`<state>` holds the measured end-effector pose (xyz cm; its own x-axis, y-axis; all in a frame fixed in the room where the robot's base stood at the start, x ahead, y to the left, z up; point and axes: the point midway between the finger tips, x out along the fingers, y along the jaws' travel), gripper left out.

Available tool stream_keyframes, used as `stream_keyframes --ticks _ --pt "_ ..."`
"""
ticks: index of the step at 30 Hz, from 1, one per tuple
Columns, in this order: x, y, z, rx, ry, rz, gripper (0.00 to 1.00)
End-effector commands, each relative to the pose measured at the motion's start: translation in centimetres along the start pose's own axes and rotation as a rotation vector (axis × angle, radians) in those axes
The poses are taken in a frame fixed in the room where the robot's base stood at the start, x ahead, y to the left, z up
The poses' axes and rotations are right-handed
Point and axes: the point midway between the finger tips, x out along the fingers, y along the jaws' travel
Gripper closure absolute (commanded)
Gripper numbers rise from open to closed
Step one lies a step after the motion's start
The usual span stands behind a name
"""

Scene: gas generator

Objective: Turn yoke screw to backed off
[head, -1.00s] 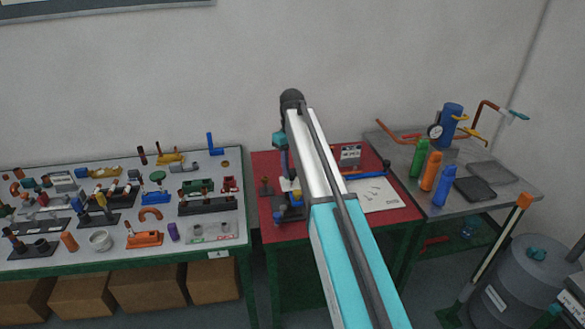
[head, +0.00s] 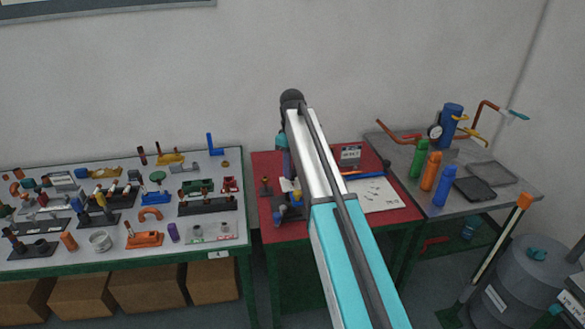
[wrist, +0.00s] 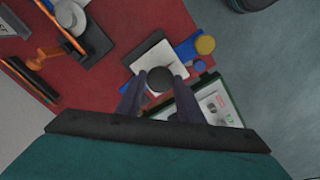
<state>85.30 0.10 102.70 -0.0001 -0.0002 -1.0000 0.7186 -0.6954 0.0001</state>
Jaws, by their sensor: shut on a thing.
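In the wrist view, my gripper (wrist: 160,82) is shut on a dark round knob, which appears to be the yoke screw's head (wrist: 160,77). A finger lies on either side of it. The knob stands over a white block (wrist: 150,57), with a blue part (wrist: 189,49) and a yellow round cap (wrist: 205,44) beside it. In the head view, the fixture with blue parts (head: 280,206) stands on the red table, left of my arm. My arm partly hides it, and the grip itself cannot be made out there.
The red table (head: 400,214) also holds a white sheet (head: 378,195) and a small labelled box (head: 350,154). The left table is crowded with small parts. Colored bottles (head: 430,172) stand on the right metal table. An orange-armed stand (wrist: 75,50) is near the gripper in the wrist view.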

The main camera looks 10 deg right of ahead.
Motion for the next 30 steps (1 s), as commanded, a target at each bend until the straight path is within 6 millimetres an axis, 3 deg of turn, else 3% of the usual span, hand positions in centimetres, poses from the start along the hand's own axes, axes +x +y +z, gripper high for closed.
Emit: stream_keyframes --ticks 1,2,5,20,30 --pt "0.0 -0.1 -0.1 -0.002 0.0 -0.002 0.89" --pt "0.0 -0.1 -0.1 -0.002 0.0 -0.002 0.63" --pt "0.0 -0.1 -0.1 -0.001 0.0 -0.001 0.48" --pt "-0.6 0.1 -0.1 0.001 0.001 0.001 0.48" --pt "-4.2 0.1 -0.1 0.001 0.002 0.001 0.48"
